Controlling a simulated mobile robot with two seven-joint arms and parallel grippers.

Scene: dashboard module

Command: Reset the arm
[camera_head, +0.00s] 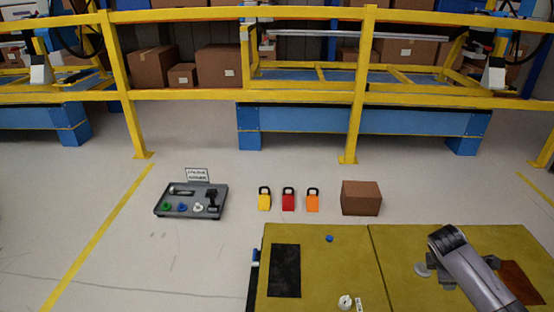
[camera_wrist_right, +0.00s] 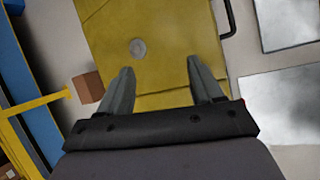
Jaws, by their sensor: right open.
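My right arm (camera_head: 470,265) reaches in from the lower right of the head view, above the yellow surface (camera_head: 320,265). In the right wrist view my right gripper (camera_wrist_right: 160,68) has its two grey fingers spread apart, with nothing between them. Beyond the fingertips lies the yellow surface (camera_wrist_right: 180,25) with a round grey disc (camera_wrist_right: 138,48) on it; neither finger touches the disc. My left gripper is in neither view.
A brown box (camera_head: 361,198), yellow, red (camera_head: 288,201) and orange padlocks and a grey panel (camera_head: 190,213) with coloured knobs stand beyond the surface. A black pad (camera_head: 285,270), blue knob (camera_head: 329,239) and white knob (camera_head: 345,302) lie on it. Yellow railings (camera_head: 190,96) cross behind.

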